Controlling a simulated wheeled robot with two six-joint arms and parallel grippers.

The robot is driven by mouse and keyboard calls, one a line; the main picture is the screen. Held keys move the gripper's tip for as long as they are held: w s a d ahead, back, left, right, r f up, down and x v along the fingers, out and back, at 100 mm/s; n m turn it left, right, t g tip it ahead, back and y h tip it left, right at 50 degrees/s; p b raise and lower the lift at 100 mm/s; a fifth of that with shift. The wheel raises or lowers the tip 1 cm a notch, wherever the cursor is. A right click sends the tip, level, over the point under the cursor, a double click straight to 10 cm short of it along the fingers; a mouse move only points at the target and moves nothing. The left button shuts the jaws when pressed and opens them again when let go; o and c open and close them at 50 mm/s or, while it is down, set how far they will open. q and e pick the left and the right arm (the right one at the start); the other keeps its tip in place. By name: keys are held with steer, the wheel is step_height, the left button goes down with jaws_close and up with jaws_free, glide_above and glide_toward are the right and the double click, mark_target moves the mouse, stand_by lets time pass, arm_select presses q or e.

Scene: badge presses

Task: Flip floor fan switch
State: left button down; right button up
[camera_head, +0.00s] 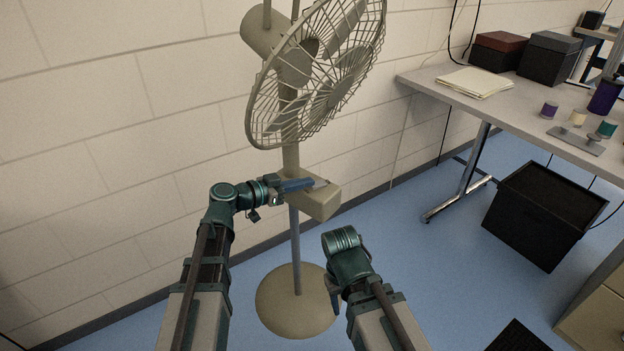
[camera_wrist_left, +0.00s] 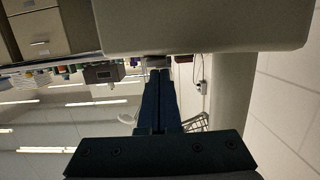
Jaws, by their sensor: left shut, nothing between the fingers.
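The beige floor fan (camera_head: 296,172) stands by the wall, with a caged head above, a beige control box (camera_head: 318,205) on its pole and a round base (camera_head: 296,312). My left gripper (camera_head: 322,184) reaches in from the left, its blue fingers shut and empty at the top of the box. In the left wrist view the shut fingers (camera_wrist_left: 161,74) end close to the box (camera_wrist_left: 205,25), which fills the top. I cannot make out the switch clearly, nor whether the fingers touch it.
A table (camera_head: 440,80) on the right holds dark boxes (camera_head: 548,58), papers (camera_head: 474,82) and small coloured spools (camera_head: 549,109). A black bin (camera_head: 548,215) stands below it. A drawer cabinet (camera_head: 598,318) is at lower right. Blue floor is clear between fan and bin.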

arm_select(q)
steer(key=p+v, duration=0.1)
steer(key=v, duration=0.9)
steer(key=shift+s+a+p, duration=0.2)
steer(key=shift+a+p, duration=0.1)
steer(key=shift+p, duration=0.1)
steer(key=s+d+f+n+g+y, duration=0.2)
steer(key=s+d+f+g+y, duration=0.2)
steer(key=s+d+f+g, duration=0.45)
steer(key=s+f+n+y, duration=0.5)
steer(key=s+f+y, duration=0.4)
steer(key=s, duration=0.1)
step_height(320, 180, up, 32)
steer(key=p, duration=3.2)
steer(key=shift+a+r+g+y, duration=0.2)
steer(key=shift+a+g+y, duration=0.15)
steer(key=shift+g+y, duration=0.1)
steer(key=shift+w, duration=0.15)
